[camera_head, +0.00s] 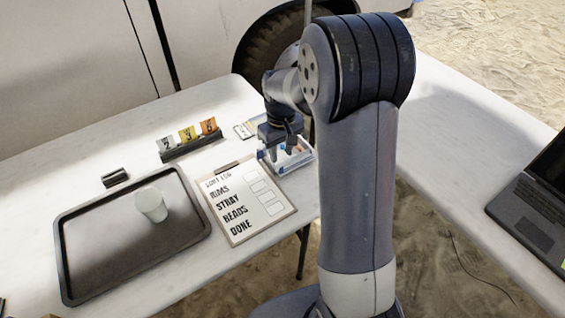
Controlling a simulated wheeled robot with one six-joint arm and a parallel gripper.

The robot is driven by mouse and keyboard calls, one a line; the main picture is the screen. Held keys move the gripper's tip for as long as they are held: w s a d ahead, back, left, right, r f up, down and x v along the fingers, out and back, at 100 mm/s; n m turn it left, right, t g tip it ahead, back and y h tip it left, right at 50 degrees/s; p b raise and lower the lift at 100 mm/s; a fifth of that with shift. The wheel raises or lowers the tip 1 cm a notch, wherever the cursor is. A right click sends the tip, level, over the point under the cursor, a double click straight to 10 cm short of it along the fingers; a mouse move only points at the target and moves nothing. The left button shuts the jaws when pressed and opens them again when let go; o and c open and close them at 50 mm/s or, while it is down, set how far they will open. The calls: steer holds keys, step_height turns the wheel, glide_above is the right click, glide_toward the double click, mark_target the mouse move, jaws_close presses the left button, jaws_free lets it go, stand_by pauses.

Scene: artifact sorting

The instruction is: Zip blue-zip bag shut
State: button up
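My gripper (281,150) points down at the right end of the table, just left of my arm's upright link. A small clear-and-white bag or container with a blue edge (300,163) lies right beneath it. Orange and blue bits show inside. This looks like the blue-zip bag, but its zip cannot be made out. The fingers are dark and small against it. I cannot tell whether they touch it or whether they are open or shut.
A clipboard (247,203) with a written list lies left of the bag. A dark tray (85,287) holds a whitish cup (152,205). A rack of numbered cards (190,146), a small dark block (115,177) and a pale card-like item (246,128) stand behind. A laptop (540,195) is far right.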

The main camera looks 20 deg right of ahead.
mark_target(281, 167)
steer(key=shift+f, duration=2.8)
steer(key=shift+c, duration=0.5)
jaws_close()
steer(key=w+d, duration=0.1)
steer(key=d, duration=0.2)
steer(key=w+d, duration=0.1)
steer(key=d, duration=0.3)
steer(key=w+d, duration=0.1)
steer(key=d, duration=0.2)
steer(key=shift+w+d, duration=0.2)
steer(key=shift+d, duration=0.1)
steer(key=shift+o, duration=0.5)
jaws_free()
steer(key=shift+r, duration=0.1)
